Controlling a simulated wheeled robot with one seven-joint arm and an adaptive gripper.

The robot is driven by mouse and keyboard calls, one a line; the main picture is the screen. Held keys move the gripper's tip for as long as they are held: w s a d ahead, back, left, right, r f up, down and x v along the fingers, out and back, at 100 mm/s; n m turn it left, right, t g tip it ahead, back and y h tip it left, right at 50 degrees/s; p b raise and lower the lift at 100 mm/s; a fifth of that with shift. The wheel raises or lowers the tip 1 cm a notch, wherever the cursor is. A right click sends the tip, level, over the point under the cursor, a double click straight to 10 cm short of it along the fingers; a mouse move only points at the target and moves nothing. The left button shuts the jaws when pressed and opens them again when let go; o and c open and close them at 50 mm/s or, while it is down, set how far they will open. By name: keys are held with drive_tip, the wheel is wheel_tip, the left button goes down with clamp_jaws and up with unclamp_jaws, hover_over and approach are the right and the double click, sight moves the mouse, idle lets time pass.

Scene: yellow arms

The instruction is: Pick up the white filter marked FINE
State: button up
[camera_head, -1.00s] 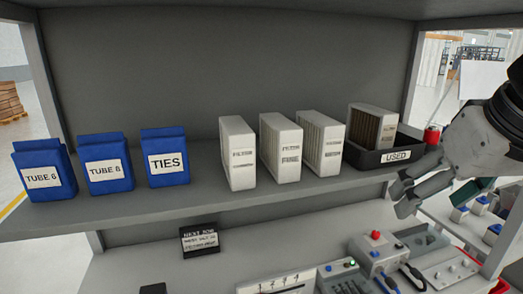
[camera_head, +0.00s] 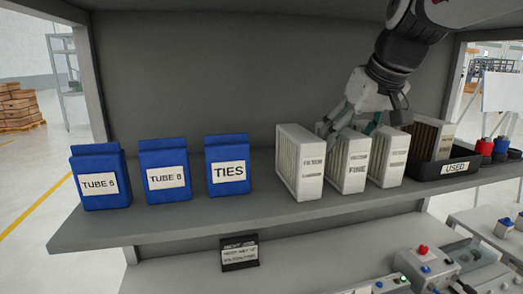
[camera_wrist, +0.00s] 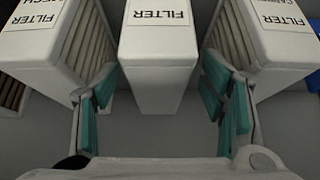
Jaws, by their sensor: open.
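The white filter marked FINE (camera_head: 345,178) stands upright on the shelf, the middle one of a row of three. My gripper (camera_head: 350,130) is open above its top, reaching down from the upper right. In the wrist view the middle filter (camera_wrist: 155,75) lies between my teal-padded fingers (camera_wrist: 158,100), one on each side, with gaps showing. Its upside-down label reads FILTER there; the second word is cut off.
Similar white filters stand close on the left (camera_head: 301,165) and right (camera_head: 390,165). A black tray marked USED (camera_head: 475,165) holds a dirty filter (camera_head: 428,138).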

drive_tip(key=shift+w+a, duration=0.15)
drive_tip(key=shift+w, duration=1.05)
drive_tip(key=shift+x, duration=2.55)
drive_tip(key=c, duration=1.3)
